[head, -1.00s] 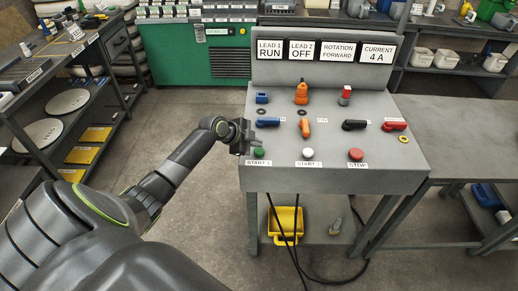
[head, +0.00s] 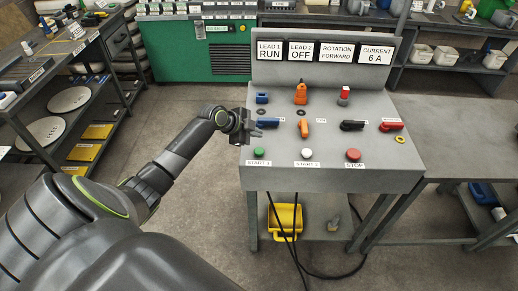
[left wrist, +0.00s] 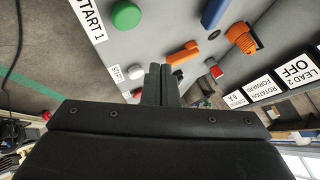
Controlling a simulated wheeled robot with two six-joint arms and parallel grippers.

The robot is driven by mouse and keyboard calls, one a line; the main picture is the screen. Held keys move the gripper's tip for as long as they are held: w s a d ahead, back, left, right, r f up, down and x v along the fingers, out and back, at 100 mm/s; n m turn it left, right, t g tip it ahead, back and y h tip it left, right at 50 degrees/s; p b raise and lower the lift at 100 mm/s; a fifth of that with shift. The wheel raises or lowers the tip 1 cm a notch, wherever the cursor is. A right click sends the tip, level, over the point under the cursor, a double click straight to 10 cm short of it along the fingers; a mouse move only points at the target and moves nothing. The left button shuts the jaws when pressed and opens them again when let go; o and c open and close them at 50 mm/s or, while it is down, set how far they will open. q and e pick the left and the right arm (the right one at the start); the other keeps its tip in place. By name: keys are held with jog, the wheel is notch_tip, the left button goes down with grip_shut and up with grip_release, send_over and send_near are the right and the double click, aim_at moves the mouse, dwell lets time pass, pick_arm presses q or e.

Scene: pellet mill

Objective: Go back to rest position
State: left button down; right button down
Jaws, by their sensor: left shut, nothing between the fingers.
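My left gripper (head: 252,128) is shut and empty. In the head view it is at the left edge of the grey control console (head: 300,181), beside the blue handle (head: 268,123) and above and left of the green START 1 button (head: 258,153). In the left wrist view its shut fingers (left wrist: 159,85) point at the console, with the green button (left wrist: 126,14) up and left of them. The displays read LEAD 1 RUN (head: 269,51), LEAD 2 OFF, ROTATION FORWARD and CURRENT 6 A (head: 375,53). My right gripper is not in view.
The console also carries an orange handle (head: 304,128), a black handle (head: 352,125), a red handle (head: 391,127) and a red STOP button (head: 353,154). A yellow bin (head: 285,220) sits below. A rack (head: 80,110) stands left, with open floor between.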

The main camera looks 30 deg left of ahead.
pick_arm(q)
jog(key=shift+f, duration=0.1)
jog(key=s+d+f+n+g+y, duration=0.1)
jog(key=s+d+f+n, duration=0.25)
jog(key=s, duration=0.65)
jog(key=s+d+f+n+g+y, duration=0.15)
jog(key=s+d+f, duration=0.3)
jog(key=s, duration=0.55)
jog(key=s+r+n+g+y, duration=0.1)
jog(key=s+r+n, duration=0.3)
jog(key=s, duration=0.5)
jog(key=s+r+n+g+y, duration=0.1)
jog(key=s+n+y, duration=0.1)
jog(key=s+n, duration=0.5)
notch_tip(320, 180, down, 29)
jog(key=s+a+m+g+b, duration=0.1)
jog(key=s+m+g+b, duration=0.1)
jog(key=b, duration=0.3)
jog(key=s+f+b, duration=0.1)
jog(key=s+f, duration=0.6)
jog(key=f, duration=0.3)
jog(key=s+d+f+b, duration=0.1)
jog(key=s+f+b, duration=0.1)
jog(key=s+f, duration=0.5)
notch_tip(320, 180, down, 3)
jog(key=shift+s+g+h, duration=0.35)
jog(key=shift+h, duration=0.1)
